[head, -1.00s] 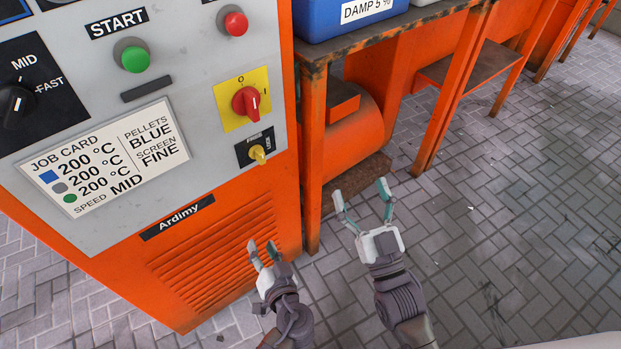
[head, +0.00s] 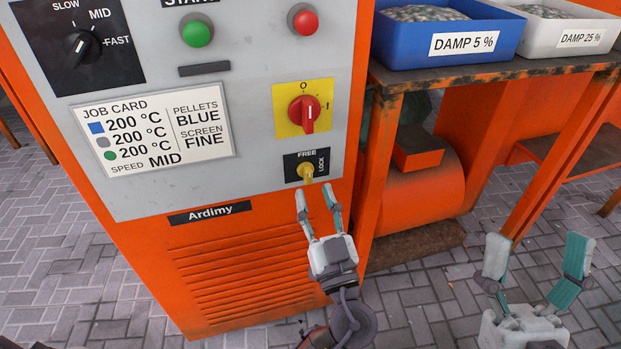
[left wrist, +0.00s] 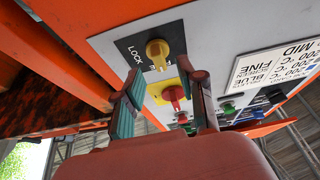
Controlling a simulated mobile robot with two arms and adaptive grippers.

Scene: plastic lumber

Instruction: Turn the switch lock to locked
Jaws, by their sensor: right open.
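The switch lock (head: 306,171) is a small yellow key-like knob on a black plate on the grey machine panel. The plate reads FREE above the knob and LOCK on its right. The knob looks roughly upright; its exact pointing is hard to tell. It also shows in the left wrist view (left wrist: 157,51), beyond the fingertips. My left gripper (head: 317,194) is open and empty, just below the lock, with fingers pointing up at it. The left wrist view shows its spread fingers (left wrist: 167,80), apparently not around the knob. My right gripper (head: 536,262) is open and empty at the lower right.
A red rotary switch (head: 306,112) on a yellow plate sits just above the lock. Green (head: 197,32) and red (head: 304,20) buttons are higher. An orange bench (head: 386,120) with a blue bin (head: 425,42) and a white bin (head: 530,28) stands to the right.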

